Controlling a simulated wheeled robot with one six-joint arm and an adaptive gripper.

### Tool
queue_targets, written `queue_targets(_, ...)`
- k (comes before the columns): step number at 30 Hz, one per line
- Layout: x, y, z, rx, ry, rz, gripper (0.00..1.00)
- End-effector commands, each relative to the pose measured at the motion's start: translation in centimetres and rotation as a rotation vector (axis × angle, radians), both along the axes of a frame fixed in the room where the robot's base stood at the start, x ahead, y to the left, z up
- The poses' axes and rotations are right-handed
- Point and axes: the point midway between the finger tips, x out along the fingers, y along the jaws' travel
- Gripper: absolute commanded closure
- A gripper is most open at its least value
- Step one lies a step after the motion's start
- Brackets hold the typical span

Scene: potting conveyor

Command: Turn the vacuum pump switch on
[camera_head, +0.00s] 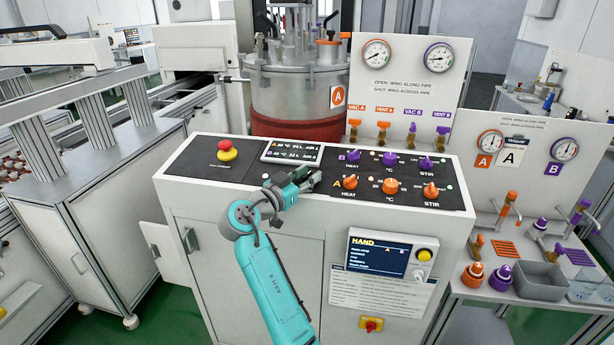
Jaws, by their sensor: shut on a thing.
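My gripper (314,181) is low over the black control panel (225,175), just left of the orange A heat knob (350,182) and apart from it. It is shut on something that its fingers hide. No switch labelled as the vacuum pump's can be read, and one may lie hidden under my gripper. A red switch on a yellow plate (371,324) sits low on the cabinet front, with no legible label.
A red emergency button (227,150) and a display (291,152) stand left of the knobs. Purple and orange knobs fill the panel's right. A HAND screen (378,256) is on the front. A steel vessel (295,90) and valve board (405,90) stand behind.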

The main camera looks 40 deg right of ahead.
Motion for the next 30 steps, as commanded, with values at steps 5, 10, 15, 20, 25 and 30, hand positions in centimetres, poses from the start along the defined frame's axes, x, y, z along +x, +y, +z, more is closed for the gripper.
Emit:
queue_targets(5, 0.08, 0.04, -0.05, 0.005, -0.004, -0.037, 1.00)
queue_targets(10, 0.07, 0.01, -0.09, 0.007, -0.005, -0.049, 1.00)
queue_targets(15, 0.06, 0.01, -0.11, 0.007, -0.005, -0.050, 1.00)
queue_targets(20, 0.06, 0.00, -0.12, 0.007, -0.005, -0.049, 0.60)
queue_targets(25, 0.05, -0.01, -0.09, 0.007, -0.005, -0.049, 0.39)
queue_targets(30, 0.03, -0.02, -0.06, 0.006, -0.005, -0.050, 0.39)
